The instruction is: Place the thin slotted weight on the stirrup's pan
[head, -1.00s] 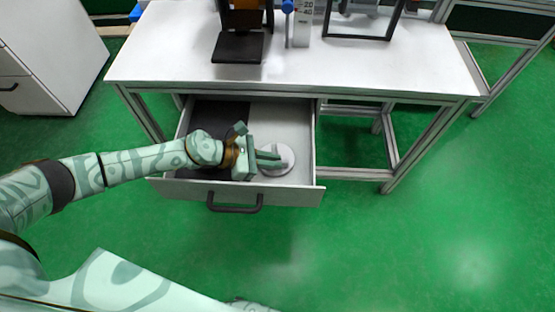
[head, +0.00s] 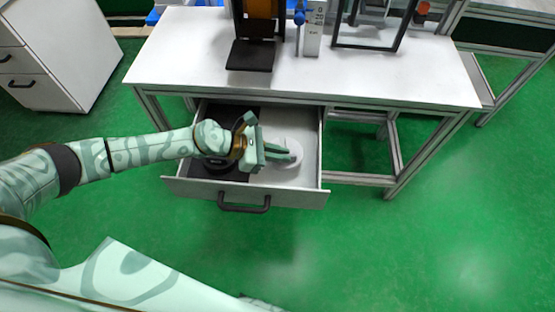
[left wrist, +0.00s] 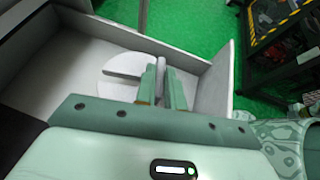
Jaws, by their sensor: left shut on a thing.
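My left gripper (head: 278,153) is over the open drawer (head: 305,175), with its fingers close together. In the left wrist view the fingers (left wrist: 161,88) are shut on a thin pale piece (left wrist: 160,64), seen nearly edge-on, which I take to be the thin slotted weight. A pale slotted disc (left wrist: 120,62) lies flat on the drawer floor behind the fingers. It shows partly covered by the gripper in the head view (head: 286,145). I cannot make out the stirrup's pan for certain. My right gripper is not in view.
The white table (head: 190,60) stands above the drawer. On it are a device with a black plate (head: 250,56), a white scale block (head: 313,38) and a dark frame (head: 365,40). A grey cabinet (head: 60,60) is at left. Green floor is clear in front.

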